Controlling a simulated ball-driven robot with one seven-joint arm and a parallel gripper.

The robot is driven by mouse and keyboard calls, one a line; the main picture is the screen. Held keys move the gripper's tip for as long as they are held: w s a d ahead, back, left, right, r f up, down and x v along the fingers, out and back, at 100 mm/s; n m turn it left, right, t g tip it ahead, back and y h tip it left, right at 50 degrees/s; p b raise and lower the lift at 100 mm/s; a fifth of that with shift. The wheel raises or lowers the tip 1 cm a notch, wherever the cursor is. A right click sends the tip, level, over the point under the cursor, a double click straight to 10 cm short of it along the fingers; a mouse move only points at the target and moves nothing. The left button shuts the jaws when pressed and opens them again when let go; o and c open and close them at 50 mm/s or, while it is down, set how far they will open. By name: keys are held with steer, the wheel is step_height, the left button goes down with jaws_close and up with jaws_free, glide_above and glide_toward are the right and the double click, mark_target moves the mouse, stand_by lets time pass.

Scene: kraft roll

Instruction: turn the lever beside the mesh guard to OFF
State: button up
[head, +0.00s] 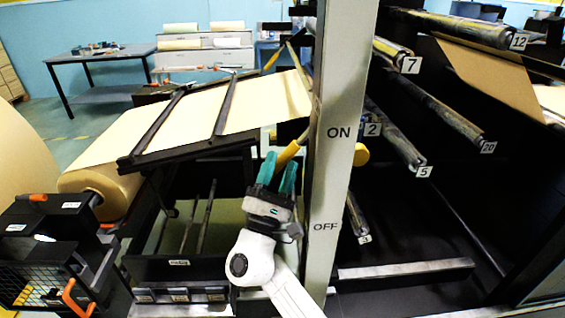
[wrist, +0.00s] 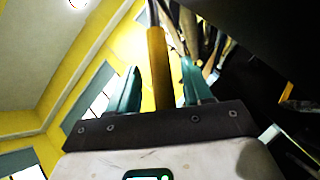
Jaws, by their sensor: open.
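The lever has a yellow grip (head: 288,153) on the left side of a pale upright post (head: 341,95). It sits near the height of the ON mark and slants down and left from the post. The OFF mark (head: 326,226) is lower on the same post. My gripper (head: 278,168) is open, with teal fingers pointing up at the lever. In the wrist view the yellow grip (wrist: 158,65) appears between my open fingers (wrist: 160,85), with a gap on each side. Contact with either finger cannot be told.
A black mesh box (head: 35,285) with orange handles stands at lower left. A kraft roll (head: 112,187) feeds a paper sheet (head: 215,112) over black bars, left of the post. Numbered rollers (head: 400,140) fill the dark rack at right. A low black rack (head: 180,270) is left of my arm.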

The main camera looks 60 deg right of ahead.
steer(key=b+v, duration=0.2)
steer(key=v, duration=0.6)
steer(key=shift+a+f, duration=0.25)
steer(key=shift+f, duration=0.05)
